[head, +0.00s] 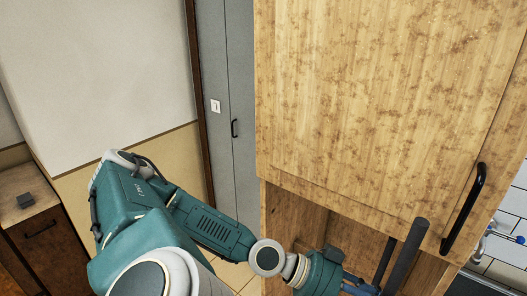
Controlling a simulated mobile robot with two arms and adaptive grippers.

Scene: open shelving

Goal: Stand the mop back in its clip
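No mop head and no clip can be made out in the head view. My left arm comes in from the left and reaches to the lower right, in front of the open lower part of a wooden cabinet. My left gripper (388,268) is at the bottom of the picture, partly cut off by the edge. A dark grey rod-like piece (412,250) stands slanted at it; I cannot tell whether it is a finger or a held handle. My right gripper is not in view.
The wooden cabinet (375,100) has a closed upper door with a black handle (464,210) and an open space below. A grey tall door (230,100) stands left of it.

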